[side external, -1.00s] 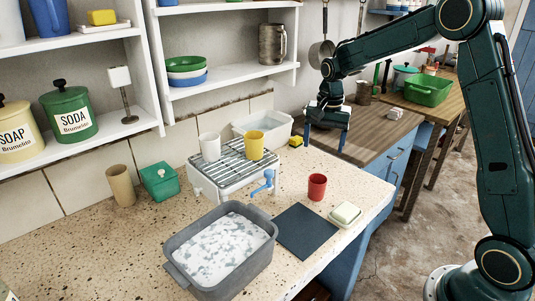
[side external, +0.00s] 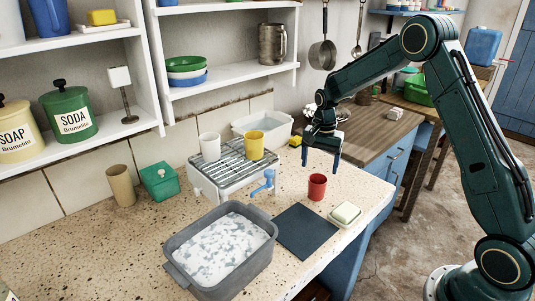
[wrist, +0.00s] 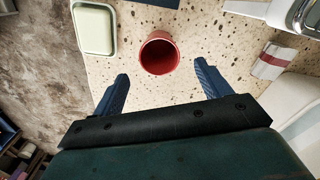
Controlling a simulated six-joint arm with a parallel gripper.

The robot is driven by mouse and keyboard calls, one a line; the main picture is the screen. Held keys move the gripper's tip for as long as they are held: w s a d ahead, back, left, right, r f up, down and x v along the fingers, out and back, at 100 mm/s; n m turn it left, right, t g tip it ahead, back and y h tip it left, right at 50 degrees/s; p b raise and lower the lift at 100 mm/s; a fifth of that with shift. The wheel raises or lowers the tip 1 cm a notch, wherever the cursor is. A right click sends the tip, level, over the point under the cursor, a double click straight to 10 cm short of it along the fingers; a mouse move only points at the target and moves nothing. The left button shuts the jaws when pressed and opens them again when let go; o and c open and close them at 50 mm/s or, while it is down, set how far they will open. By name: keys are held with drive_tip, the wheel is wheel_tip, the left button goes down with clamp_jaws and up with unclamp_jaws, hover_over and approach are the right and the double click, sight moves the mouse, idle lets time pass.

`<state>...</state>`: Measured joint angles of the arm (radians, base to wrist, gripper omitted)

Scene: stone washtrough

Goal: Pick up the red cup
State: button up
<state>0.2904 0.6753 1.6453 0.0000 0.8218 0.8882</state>
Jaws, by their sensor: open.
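The red cup (side external: 317,187) stands upright on the speckled counter, between the dark mat and the counter's right part. In the wrist view the red cup (wrist: 159,54) is seen from above, empty, with its mouth toward the camera. My gripper (side external: 322,167) is open and points down, above and slightly behind the cup in the side view. In the wrist view my gripper (wrist: 160,88) has its two blue fingers spread apart, with the cup just beyond the tips and roughly centred between them. Nothing is between the fingers.
A soap dish (side external: 345,214) sits close to the cup, and a dark mat (side external: 305,232) lies beside it. A drying rack (side external: 235,160) holds a yellow cup (side external: 253,145) and a white cup (side external: 210,146). A grey basin (side external: 222,250) of suds stands at the front.

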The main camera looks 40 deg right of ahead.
sight(317, 185)
drive_tip(key=shift+f, duration=1.95)
drive_tip(key=shift+f, duration=2.6)
drive_tip(key=c, duration=1.1)
drive_tip(key=shift+r, duration=0.1)
wheel_tip(317, 185, up, 20)
drive_tip(key=shift+f, duration=0.1)
